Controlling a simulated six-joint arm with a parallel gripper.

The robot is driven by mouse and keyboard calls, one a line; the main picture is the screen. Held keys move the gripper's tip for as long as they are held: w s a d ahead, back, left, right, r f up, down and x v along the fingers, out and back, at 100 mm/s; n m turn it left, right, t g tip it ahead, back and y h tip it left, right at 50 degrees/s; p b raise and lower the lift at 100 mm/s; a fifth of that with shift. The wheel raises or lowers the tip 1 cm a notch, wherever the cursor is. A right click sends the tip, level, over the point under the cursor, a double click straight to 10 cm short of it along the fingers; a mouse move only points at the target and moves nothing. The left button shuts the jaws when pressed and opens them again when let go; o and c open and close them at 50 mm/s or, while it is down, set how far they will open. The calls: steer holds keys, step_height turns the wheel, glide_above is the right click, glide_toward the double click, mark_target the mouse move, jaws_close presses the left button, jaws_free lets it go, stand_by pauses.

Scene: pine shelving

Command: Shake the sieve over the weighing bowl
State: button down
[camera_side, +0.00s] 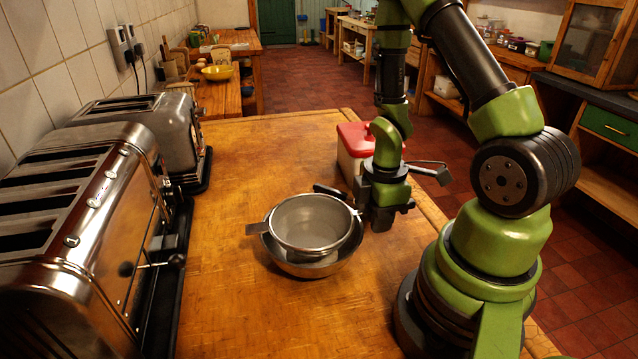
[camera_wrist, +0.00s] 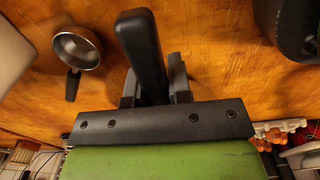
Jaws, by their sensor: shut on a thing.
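The metal sieve (camera_side: 302,222), round with a pale grey mesh and a flat tab on its left rim, is above the weighing bowl. The shiny steel weighing bowl (camera_side: 318,269) stands on the worktop, its front wall showing below the sieve. I cannot tell whether the two touch. My gripper (camera_side: 378,220) is low, just right of the sieve's rim. In the wrist view its jaws are shut on a thick black handle (camera_wrist: 143,48), which I take as the sieve's. The inside of the bowl is hidden.
Two chrome toasters (camera_side: 90,205) line the left wall. A red-lidded box (camera_side: 352,150) stands close behind my gripper. The wrist view shows a small steel pan (camera_wrist: 77,48) with a black handle. The wooden worktop (camera_side: 255,155) is clear behind and in front of the bowl.

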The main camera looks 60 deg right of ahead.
steer(key=shift+f, duration=0.45)
steer(key=c, duration=1)
jaws_free()
steer(key=shift+o, duration=0.2)
